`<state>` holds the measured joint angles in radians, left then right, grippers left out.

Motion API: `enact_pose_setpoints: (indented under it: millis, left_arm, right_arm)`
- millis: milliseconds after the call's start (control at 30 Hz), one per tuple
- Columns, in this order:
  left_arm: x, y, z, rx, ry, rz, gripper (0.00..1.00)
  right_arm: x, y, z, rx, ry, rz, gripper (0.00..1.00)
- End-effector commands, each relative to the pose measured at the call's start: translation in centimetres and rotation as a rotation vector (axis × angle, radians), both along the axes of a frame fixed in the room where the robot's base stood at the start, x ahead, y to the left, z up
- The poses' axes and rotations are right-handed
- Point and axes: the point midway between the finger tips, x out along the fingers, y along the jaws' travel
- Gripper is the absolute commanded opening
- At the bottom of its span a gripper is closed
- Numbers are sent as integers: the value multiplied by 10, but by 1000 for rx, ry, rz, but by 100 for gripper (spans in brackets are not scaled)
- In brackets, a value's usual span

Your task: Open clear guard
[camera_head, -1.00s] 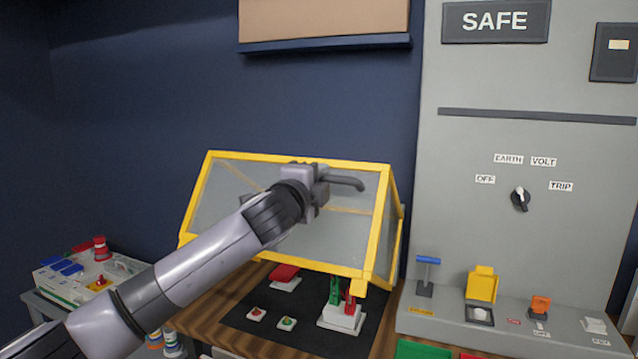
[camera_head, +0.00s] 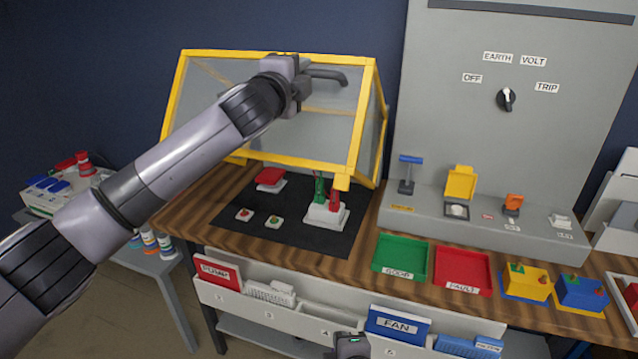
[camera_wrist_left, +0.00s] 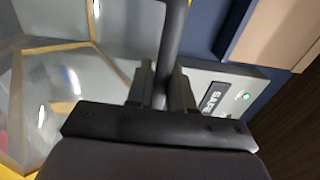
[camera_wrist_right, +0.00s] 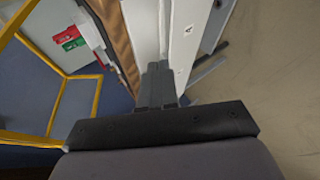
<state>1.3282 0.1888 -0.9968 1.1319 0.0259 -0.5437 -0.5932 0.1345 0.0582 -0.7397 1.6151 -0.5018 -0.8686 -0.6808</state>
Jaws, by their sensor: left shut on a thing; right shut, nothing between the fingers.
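The clear guard (camera_head: 258,160), a see-through cover with a yellow frame, is tilted up over the black mat at the back of the workbench. A gap shows under its front edge. My left gripper (camera_head: 292,85) is shut on the guard's dark handle (camera_head: 328,75), near the top of the guard. In the left wrist view the handle (camera_wrist_left: 174,40) runs between the fingers of the left gripper (camera_wrist_left: 160,92). My right gripper (camera_wrist_right: 158,88) is shut and empty. Only its top shows in the head view, low in front of the bench drawers.
On the black mat (camera_head: 310,240) under the guard are two small buttons, a red part and a white block with green and red parts. A grey panel (camera_head: 500,150) stands at right. Green (camera_head: 400,258) and red (camera_head: 462,277) trays lie in front of it.

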Motion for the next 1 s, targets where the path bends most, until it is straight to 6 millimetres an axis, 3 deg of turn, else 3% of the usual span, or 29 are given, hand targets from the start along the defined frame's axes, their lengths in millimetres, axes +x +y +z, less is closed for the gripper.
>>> enact_pose_setpoints:
  millis: [200, 433, 733, 1000]
  left_arm:
    - [0, 1, 0, -2, 2, 1, 0]
    - [0, 1, 0, -2, 2, 1, 0]
    - [0, 1, 0, -2, 2, 1, 0]
    - [0, 1, 0, -2, 2, 1, 0]
  right_arm:
    - [19, 46, 45, -444, -112, 155, 0]
    - [29, 72, 104, -957, -254, 208, 0]
    - [28, 83, 185, -1521, -401, 83, 0]
    - [25, 83, 214, -1697, -434, -9, 0]
